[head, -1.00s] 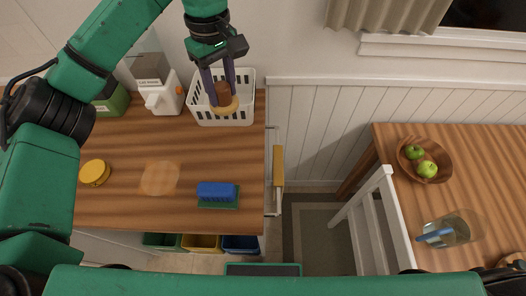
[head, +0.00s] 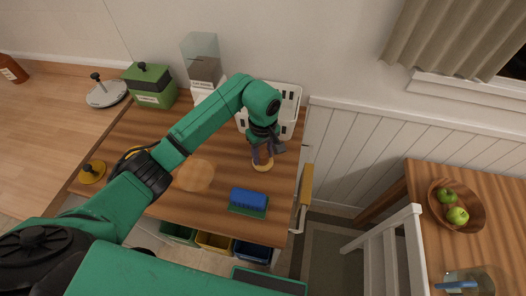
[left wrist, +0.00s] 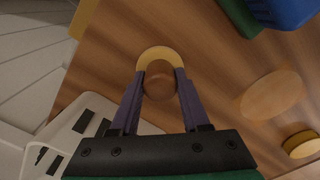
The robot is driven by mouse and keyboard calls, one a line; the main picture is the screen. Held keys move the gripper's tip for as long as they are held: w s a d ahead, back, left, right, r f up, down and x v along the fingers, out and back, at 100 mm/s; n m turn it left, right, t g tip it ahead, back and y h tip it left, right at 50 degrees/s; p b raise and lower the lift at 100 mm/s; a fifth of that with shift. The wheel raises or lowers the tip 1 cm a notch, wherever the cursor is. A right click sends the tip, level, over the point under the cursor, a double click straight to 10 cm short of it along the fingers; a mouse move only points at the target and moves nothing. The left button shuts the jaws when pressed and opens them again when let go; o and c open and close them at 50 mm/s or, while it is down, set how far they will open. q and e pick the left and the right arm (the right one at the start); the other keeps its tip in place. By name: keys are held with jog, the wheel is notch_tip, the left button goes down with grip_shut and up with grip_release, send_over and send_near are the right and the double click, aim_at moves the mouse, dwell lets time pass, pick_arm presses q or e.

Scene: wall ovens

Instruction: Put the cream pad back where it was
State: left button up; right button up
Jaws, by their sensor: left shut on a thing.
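My left gripper (head: 262,158) points down and is shut on the brown knob of the cream pad (head: 263,168). In the left wrist view the knob sits between the fingertips (left wrist: 160,84), with the pad's pale yellow ring (left wrist: 157,55) beyond it. The pad is over the wooden counter, in front of the white basket and behind the blue block; I cannot tell its exact height. A pale round mark (head: 195,176) shows on the counter to the left of the pad, and also in the left wrist view (left wrist: 272,94). My right gripper is out of view.
A white slotted basket (head: 288,108) stands behind the pad. A yellow round lid (head: 92,173) and a green box (head: 150,87) stand at left. The counter around the pale mark is clear.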

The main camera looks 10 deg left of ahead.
aim_at(264, 152)
pick_arm(q)
jog(key=shift+d+f, duration=0.15)
jog(key=o, duration=1.2)
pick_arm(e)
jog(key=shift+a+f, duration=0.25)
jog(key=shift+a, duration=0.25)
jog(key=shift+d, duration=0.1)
pick_arm(q)
jog(key=shift+r, duration=0.25)
jog(key=shift+w+r, duration=0.1)
jog(key=shift+r, duration=0.15)
notch_tip(264, 152, up, 6)
jog(key=b, duration=0.3)
jog(key=shift+f, duration=0.2)
notch_tip(264, 152, up, 6)
jog(key=shift+f, duration=0.1)
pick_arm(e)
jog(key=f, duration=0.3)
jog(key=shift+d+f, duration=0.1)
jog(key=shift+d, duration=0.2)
